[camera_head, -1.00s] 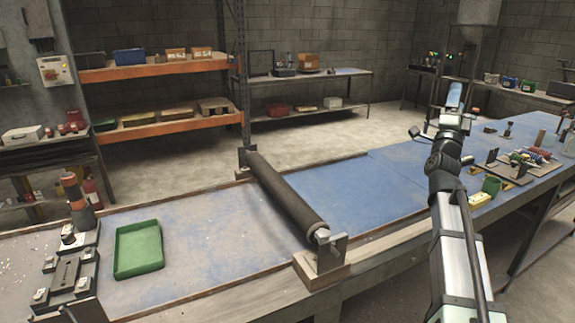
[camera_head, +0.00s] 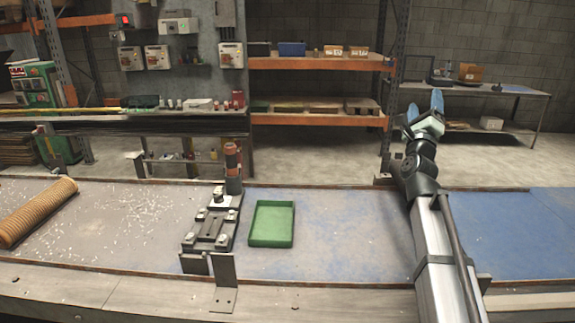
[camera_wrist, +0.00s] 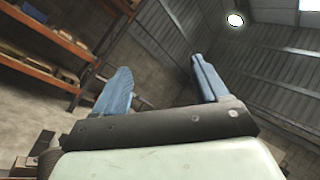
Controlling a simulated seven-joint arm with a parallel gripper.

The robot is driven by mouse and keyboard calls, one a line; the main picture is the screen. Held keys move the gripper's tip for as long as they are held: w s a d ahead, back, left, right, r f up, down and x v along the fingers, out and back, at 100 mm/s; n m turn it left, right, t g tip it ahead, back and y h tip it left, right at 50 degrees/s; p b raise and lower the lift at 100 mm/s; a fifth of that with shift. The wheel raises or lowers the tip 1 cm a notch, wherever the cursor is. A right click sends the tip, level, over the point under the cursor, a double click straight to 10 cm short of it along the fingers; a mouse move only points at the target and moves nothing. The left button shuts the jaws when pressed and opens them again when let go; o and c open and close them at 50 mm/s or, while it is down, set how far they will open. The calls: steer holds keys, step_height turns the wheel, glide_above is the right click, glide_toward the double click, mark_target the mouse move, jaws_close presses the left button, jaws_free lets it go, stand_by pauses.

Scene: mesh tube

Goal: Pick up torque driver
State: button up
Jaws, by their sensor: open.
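My gripper (camera_head: 424,108) is raised above the far side of the bench, with its blue fingers pointing up and away. In the wrist view its two blue fingers (camera_wrist: 160,85) stand apart with nothing between them. I cannot make out a torque driver in either current view. A dark metal fixture (camera_head: 211,230) stands on the bench left of centre, with an orange-banded dark cylinder (camera_head: 232,165) upright behind it.
A green tray (camera_head: 257,242), empty, lies right of the fixture. A ribbed tan roll (camera_head: 36,212) lies at the far left among white flecks. The blue bench surface (camera_head: 530,225) at right is clear. Orange shelves (camera_head: 320,120) stand behind.

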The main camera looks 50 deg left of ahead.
steer(key=s+a+f+g+y, duration=0.2)
steer(key=s+a+f+g, duration=0.15)
steer(key=a, duration=0.45)
steer(key=s+a+f+g+y, duration=0.2)
steer(key=s+a+f, duration=0.2)
steer(key=a, duration=0.5)
steer(key=m+g+y, duration=0.1)
steer(key=g+y, duration=0.1)
steer(key=g, duration=0.9)
glide_toward(230, 152)
step_height(230, 152, down, 2)
steer(key=x, duration=1.4)
steer(key=shift+w+d, duration=0.15)
steer(key=shift+w, duration=0.1)
steer(key=shift+c, duration=0.2)
steer(key=c, duration=1)
steer(key=shift+c, duration=0.6)
steer(key=shift+r, duration=0.2)
